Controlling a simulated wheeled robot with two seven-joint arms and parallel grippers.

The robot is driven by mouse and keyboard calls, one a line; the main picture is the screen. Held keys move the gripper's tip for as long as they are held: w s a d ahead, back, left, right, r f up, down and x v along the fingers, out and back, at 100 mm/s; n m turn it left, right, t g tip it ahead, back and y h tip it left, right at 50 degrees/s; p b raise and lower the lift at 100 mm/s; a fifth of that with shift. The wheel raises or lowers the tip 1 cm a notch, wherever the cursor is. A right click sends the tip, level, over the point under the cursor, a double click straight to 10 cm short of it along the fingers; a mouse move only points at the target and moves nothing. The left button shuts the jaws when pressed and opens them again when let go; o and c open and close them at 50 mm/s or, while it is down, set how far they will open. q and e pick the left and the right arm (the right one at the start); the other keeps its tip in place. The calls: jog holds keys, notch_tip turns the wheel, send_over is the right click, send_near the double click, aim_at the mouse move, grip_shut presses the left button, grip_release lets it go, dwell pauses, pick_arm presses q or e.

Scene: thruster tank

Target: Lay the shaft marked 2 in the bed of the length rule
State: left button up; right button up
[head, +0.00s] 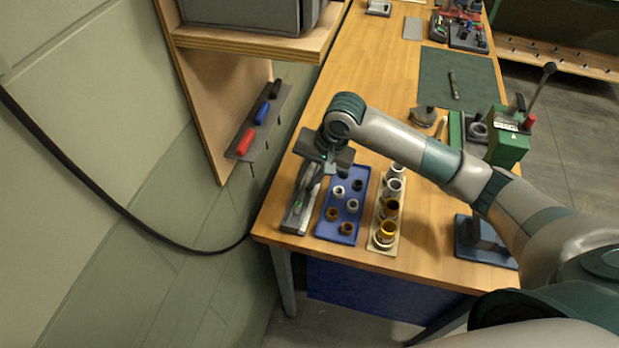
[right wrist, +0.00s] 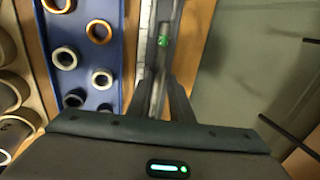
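The length rule (head: 294,217) is a long, narrow grey bed at the near left corner of the bench. It also shows in the right wrist view (right wrist: 146,32). A slim bright metal piece with a green mark (right wrist: 163,41) runs along the bed, and it looks like a shaft. I cannot read its number. My right gripper (head: 318,170) is over the far part of the rule. In the right wrist view its dark fingers (right wrist: 158,92) are on either side of the bright piece. I cannot tell whether they touch it. My left gripper is out of view.
A blue tray (head: 325,231) with several rings stands right of the rule, then a wooden rack (head: 381,248) of sleeves. A shelf bracket with red and blue handles (head: 246,142) is close on the left. A green mat (head: 440,66) lies farther back with a dark rod.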

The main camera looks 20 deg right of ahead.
jog(key=shift+s+d+f, duration=0.1)
jog(key=shift+s+f, duration=0.25)
jog(key=shift+f, duration=0.3)
jog(key=shift+d, duration=0.1)
jog(key=shift+d+r+b, duration=0.2)
jog(key=shift+r+b, duration=0.1)
jog(key=shift+r, duration=0.2)
jog(key=w+a+b+v, duration=0.1)
jog(key=b+v, duration=0.3)
jog(key=v, duration=1.3)
jog(key=shift+r+b, duration=0.35)
jog(key=shift+s, duration=0.25)
